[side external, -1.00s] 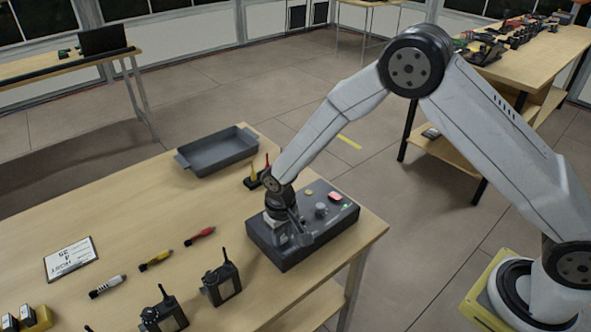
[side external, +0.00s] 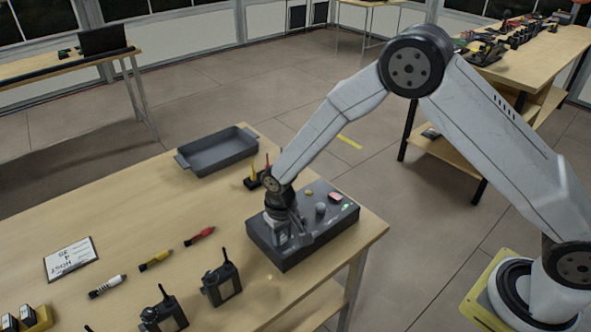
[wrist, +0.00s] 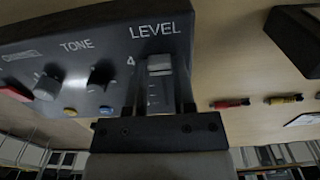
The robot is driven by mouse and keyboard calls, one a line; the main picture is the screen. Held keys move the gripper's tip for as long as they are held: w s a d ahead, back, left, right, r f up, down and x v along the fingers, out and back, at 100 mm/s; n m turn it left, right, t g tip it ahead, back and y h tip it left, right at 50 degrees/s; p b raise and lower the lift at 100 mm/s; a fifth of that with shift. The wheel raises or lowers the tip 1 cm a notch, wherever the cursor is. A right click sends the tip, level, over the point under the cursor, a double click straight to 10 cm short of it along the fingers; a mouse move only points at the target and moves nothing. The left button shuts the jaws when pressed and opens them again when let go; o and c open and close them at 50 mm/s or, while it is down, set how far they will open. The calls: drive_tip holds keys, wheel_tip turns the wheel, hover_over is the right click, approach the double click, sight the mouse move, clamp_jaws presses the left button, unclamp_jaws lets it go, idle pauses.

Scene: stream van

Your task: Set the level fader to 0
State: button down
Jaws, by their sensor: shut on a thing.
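The dark grey control box (side external: 318,238) stands near the right corner of the table. The level fader's grey cap (wrist: 159,64) shows in the wrist view below the word LEVEL, beside a printed 4. A slot with pale tick marks runs from the cap toward my gripper's body. My gripper (wrist: 160,82) is shut on the fader cap, with a dark finger on each side. In the side view my gripper (side external: 280,232) points down onto the left part of the box and hides the fader. No printed 0 is visible.
On the box are the tone knob (wrist: 101,77), another knob (wrist: 47,86), a red button (side external: 335,197) and a green light (side external: 346,207). A grey tray (side external: 218,155) stands behind.

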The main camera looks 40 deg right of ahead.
sight(262, 222)
drive_tip(key=shift+w, duration=4.2)
drive_tip(key=shift+c, duration=2.2)
unclamp_jaws()
drive_tip(key=shift+r, duration=0.15)
wheel_tip(262, 222, up, 8)
drive_tip(key=shift+f, duration=0.25)
